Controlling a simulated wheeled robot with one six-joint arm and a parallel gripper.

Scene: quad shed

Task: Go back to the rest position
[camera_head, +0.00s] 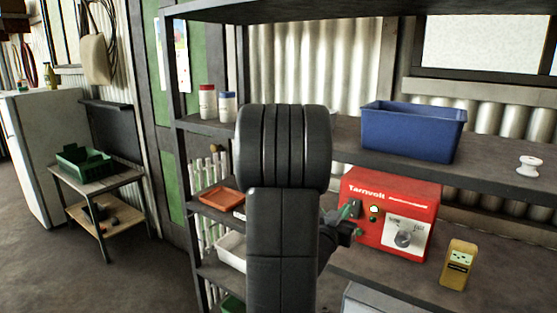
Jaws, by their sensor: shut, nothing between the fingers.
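My arm rises through the middle of the view and hides part of the shelving behind it. My gripper (347,229) shows just right of the arm, small and dark with green parts, in front of the left side of a red box (392,216) marked "Tarnvolt". It is shut with nothing in it. I cannot tell whether it touches the red box.
A blue bin (413,131) and a white spool (529,166) stand on the upper shelf (490,176). A yellow device (458,264) stands right of the red box. An orange tray (221,200) lies left of my arm. Open floor (90,275) is at left.

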